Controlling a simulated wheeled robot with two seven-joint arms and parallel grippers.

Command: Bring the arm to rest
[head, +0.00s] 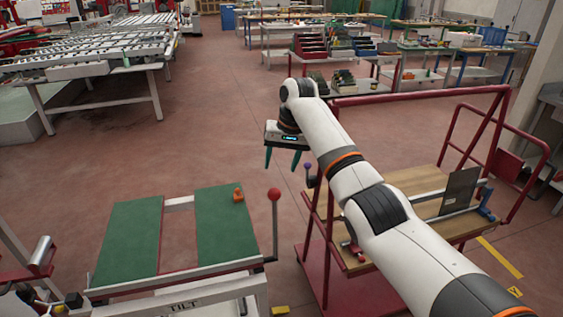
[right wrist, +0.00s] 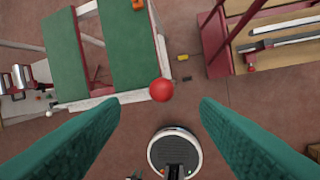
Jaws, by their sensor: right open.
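My right arm reaches in from the lower right of the head view, and its gripper (head: 283,160) hangs with green fingers pointing down. The fingers are apart and nothing is between them. It is above the floor between the green-topped tilt table and the red cart. In the right wrist view the open gripper (right wrist: 160,110) shows both green fingers wide apart. The red ball knob (right wrist: 161,90) of a lever shows below, between the fingertips; in the head view the knob (head: 274,194) stands upright at the table's right edge. My left gripper is not in view.
The tilt table (head: 178,204) with green pads carries a small orange piece (head: 238,195). The red cart (head: 327,262) with a wooden top (head: 425,184) and a dark upright plate (head: 460,192) stands right, beneath my arm. Roller conveyor (head: 100,45) and workbenches lie behind; floor between is clear.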

